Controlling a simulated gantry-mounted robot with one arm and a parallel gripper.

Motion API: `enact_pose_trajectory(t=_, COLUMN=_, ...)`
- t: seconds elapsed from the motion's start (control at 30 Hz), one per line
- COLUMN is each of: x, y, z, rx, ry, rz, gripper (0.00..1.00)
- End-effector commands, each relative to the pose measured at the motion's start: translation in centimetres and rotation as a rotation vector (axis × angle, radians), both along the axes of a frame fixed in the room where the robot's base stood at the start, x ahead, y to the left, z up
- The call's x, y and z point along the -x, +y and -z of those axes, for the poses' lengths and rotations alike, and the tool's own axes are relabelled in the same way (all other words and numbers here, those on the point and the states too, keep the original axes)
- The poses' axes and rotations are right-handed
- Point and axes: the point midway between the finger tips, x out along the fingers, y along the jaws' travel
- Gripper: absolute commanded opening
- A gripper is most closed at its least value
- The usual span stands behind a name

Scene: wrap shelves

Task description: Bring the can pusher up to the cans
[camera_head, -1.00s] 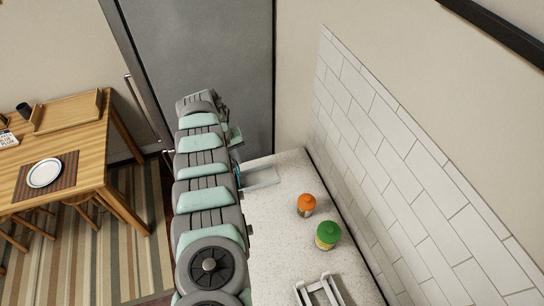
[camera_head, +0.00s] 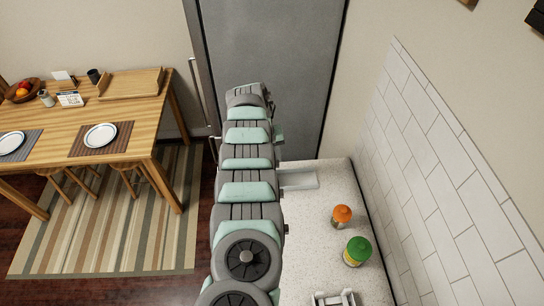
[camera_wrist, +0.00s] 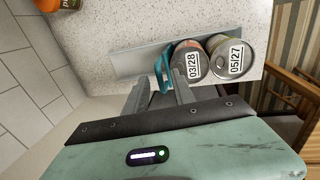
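A teal can pusher (camera_wrist: 160,66) shows between my fingertips in the wrist view, and my gripper (camera_wrist: 161,88) appears shut on it. Two cans stand to its right: one labelled 03/28 (camera_wrist: 192,63) and one labelled 05/27 (camera_wrist: 229,57). The pusher is right beside the 03/28 can, seemingly touching it; the exact contact is hard to tell. A grey tray (camera_wrist: 130,62) lies along the counter by the pusher and cans. In the head view the tray (camera_head: 302,181) sticks out to the right of my arm, which hides the cans, pusher and fingertips.
An orange-lidded jar (camera_head: 342,215) and a green-lidded jar (camera_head: 357,251) stand on the speckled counter (camera_head: 320,225) beside the tiled wall (camera_head: 430,150). A white rack (camera_head: 335,299) is at the near edge. A wooden table (camera_head: 100,125) stands left.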

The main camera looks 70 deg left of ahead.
Motion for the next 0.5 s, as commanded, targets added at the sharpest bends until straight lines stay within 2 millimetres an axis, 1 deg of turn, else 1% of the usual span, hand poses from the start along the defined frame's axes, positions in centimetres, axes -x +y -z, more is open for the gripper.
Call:
enact_pose_trajectory(t=0.07, x=0.0, y=0.0, z=-0.2, rx=0.0, ry=0.0, rz=0.0, gripper=0.31)
enact_pose_trajectory(t=0.17, x=-0.1, y=0.1, z=-0.9, rx=-0.002, ry=-0.001, rz=0.003, gripper=0.31)
enact_pose_trajectory(t=0.27, x=0.2, y=0.1, z=-2.4, rx=-0.002, ry=-0.002, rz=0.003, gripper=0.31)
enact_pose_trajectory(t=0.37, x=0.6, y=0.3, z=-4.2, rx=-0.006, ry=-0.003, rz=0.001, gripper=0.31)
enact_pose_trajectory(t=0.5, x=1.2, y=0.5, z=-7.1, rx=-0.008, ry=-0.004, rz=0.001, gripper=0.31)
